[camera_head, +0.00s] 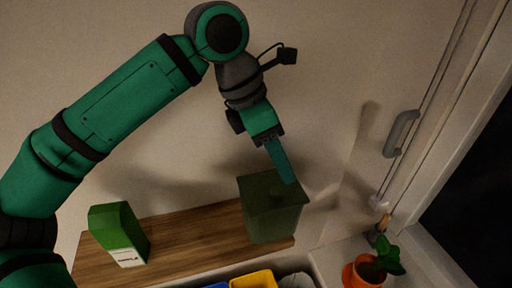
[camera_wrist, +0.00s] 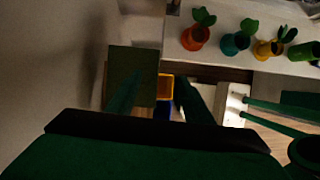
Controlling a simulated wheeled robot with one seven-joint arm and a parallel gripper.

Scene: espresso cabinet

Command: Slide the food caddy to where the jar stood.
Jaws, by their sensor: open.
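The food caddy (camera_head: 272,218) is a dark green lidded bin. It stands upright at the right end of a wooden board (camera_head: 190,233). In the wrist view its square lid (camera_wrist: 130,65) shows from above, left of centre. My gripper (camera_head: 288,180) points down at the lid from above, its jaws open and holding nothing. In the wrist view the left finger of my gripper (camera_wrist: 158,80) overlaps the lid and the right finger lies off its right edge. I cannot tell whether a finger touches the lid. I cannot make out a jar in either view.
A green carton with a white label (camera_head: 119,235) stands on the board's left part. A yellow container (camera_head: 253,280) sits in front of the caddy. An orange potted plant (camera_head: 369,270) stands right, by the window frame. Several potted plants line a ledge in the wrist view.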

